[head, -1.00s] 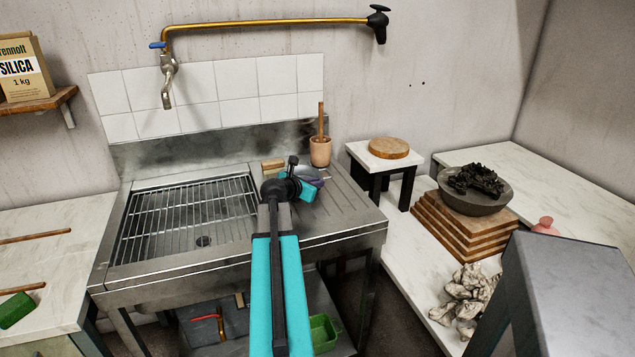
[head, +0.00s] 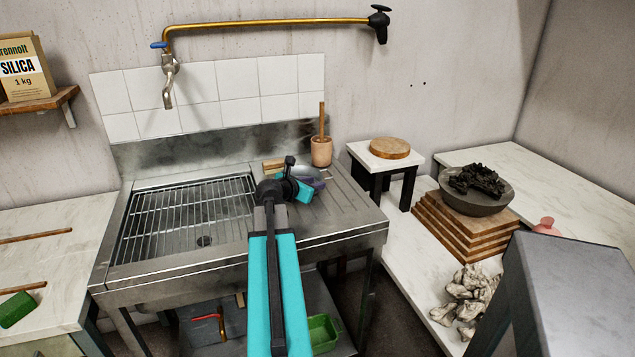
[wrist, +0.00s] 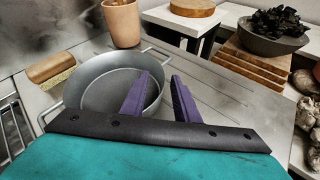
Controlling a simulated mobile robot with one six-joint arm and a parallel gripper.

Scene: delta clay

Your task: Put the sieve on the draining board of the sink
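The sieve (wrist: 98,88), a round grey metal bowl with looped handles, appears to rest level on the ridged draining board (wrist: 222,88) to the right of the basin. In the head view the sieve (head: 309,173) is small and partly covered by my gripper (head: 316,184). In the wrist view my gripper (wrist: 160,76) has its two purple fingers apart, with a clear gap between them. The left finger overlaps the inside of the bowl and the right finger is outside its right rim. The near part of the bowl is hidden by my gripper.
A wood-backed brush or block (wrist: 52,66) lies left of the sieve. A clay-coloured cup (head: 321,151) with a wooden stick stands behind it. The basin has a wire rack (head: 185,215). A small side table (head: 385,160) stands to the right, beside stacked boards (head: 460,228) bearing a bowl.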

